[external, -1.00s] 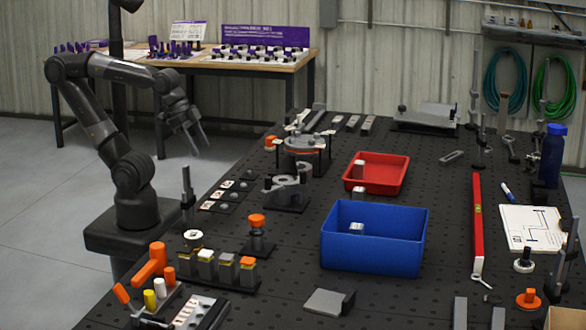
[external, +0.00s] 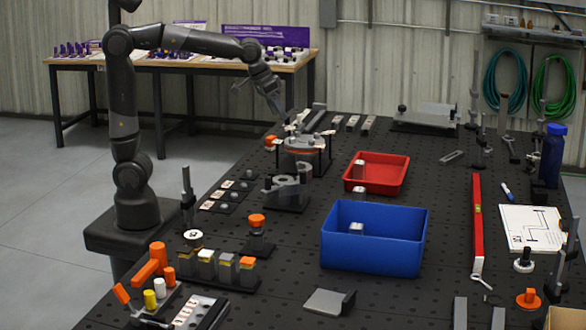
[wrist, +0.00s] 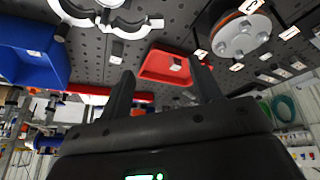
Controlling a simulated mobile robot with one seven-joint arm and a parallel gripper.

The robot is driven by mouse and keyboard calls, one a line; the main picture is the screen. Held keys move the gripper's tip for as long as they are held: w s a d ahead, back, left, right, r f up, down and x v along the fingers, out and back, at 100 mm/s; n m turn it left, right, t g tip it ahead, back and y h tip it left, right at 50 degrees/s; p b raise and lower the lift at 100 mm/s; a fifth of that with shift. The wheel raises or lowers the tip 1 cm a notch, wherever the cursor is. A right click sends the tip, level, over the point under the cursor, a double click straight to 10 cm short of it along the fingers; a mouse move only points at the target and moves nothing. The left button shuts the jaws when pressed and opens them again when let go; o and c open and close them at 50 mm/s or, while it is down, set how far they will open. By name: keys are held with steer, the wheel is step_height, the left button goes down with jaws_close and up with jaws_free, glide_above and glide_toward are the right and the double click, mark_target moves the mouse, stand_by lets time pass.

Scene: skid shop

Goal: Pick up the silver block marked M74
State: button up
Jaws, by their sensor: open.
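Small silver blocks show in the external view: one in the red tray (external: 397,178) (silver block (external: 359,168)), one silver block (external: 358,191) at that tray's near side, and one silver block (external: 356,228) in the blue bin (external: 372,252). Their marks are too small to read, so I cannot tell which is M74. My gripper (external: 279,112) is open and empty, raised near the round fixture and left of the red tray. In the wrist view its fingers (wrist: 161,75) stand apart, with the red tray and a block (wrist: 177,63) seen between them at a distance.
The round fixture (external: 300,151) with an orange ring stands below my gripper. A grey clamp piece (external: 288,187) stands nearer. A red level (external: 477,220) and a blue bottle (external: 550,155) are on the right. Perforated table surface is clear between fixtures and bins.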

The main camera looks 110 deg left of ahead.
steer(key=w+a+f+n+g+y, duration=0.1)
steer(key=w+a+f+n, duration=0.15)
steer(key=a, duration=0.65)
steer(key=w+a+f+n+g, duration=0.15)
steer(key=w+a, duration=0.25)
steer(key=a, duration=0.6)
steer(key=n+g+y, duration=0.1)
steer(key=n, duration=0.4)
glide_toward(326, 137)
steer(key=x, duration=0.6)
steer(key=shift+a, duration=0.25)
steer(key=x, duration=0.3)
steer(key=a+x, duration=0.1)
steer(key=x, duration=0.1)
steer(key=shift+s+r, duration=0.1)
steer(key=shift+s, duration=0.2)
steer(key=c, duration=1.2)
